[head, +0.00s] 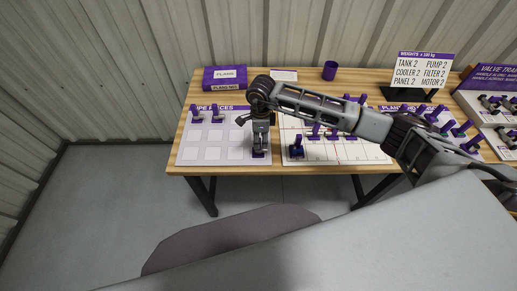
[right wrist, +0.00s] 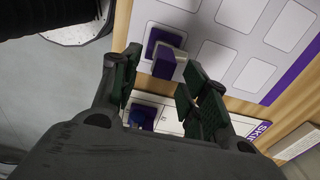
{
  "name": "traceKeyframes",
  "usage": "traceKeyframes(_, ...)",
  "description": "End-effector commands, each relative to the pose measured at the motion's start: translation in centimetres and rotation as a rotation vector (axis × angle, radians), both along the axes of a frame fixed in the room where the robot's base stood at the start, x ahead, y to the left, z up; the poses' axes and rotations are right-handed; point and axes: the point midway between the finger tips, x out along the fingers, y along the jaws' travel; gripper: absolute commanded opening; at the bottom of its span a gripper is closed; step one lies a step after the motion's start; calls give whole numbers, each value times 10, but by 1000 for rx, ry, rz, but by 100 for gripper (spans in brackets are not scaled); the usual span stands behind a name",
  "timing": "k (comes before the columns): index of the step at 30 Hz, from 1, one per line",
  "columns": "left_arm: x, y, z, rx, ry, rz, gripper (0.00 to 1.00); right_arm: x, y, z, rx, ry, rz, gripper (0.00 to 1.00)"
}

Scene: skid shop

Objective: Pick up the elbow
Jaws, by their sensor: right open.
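My right gripper (head: 260,142) is open and points down over the lower right corner of the pipe pieces board (head: 187,154). A piece with a purple block-shaped top (head: 258,154) stands there just below the fingers, mostly hidden by them. In the right wrist view this purple-topped piece (right wrist: 164,58) shows just beyond the gap between the open fingers (right wrist: 165,95), not gripped. I cannot tell from its visible part whether it is the elbow. Two more purple-handled pieces (head: 196,115) (head: 217,115) stand in the board's top left cells. My left gripper is not in view.
A blue-based piece with a purple handle (head: 297,150) stands close right on the plan board (head: 340,153), with several purple-handled pieces behind it. A purple box (head: 224,84) and a purple cup (head: 330,70) are at the back. A weights sign (head: 420,70) stands back right.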

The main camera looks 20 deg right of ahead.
Motion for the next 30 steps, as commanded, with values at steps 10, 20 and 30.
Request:
traceKeyframes(10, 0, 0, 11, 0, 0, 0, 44, 2, 3, -33, 0, 1, 0, 45)
traceKeyframes(20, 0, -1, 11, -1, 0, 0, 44, 3, 2, -38, 0, 0, 0, 45)
traceKeyframes(30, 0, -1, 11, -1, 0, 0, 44, 3, 2, -37, 0, 0, 0, 29)
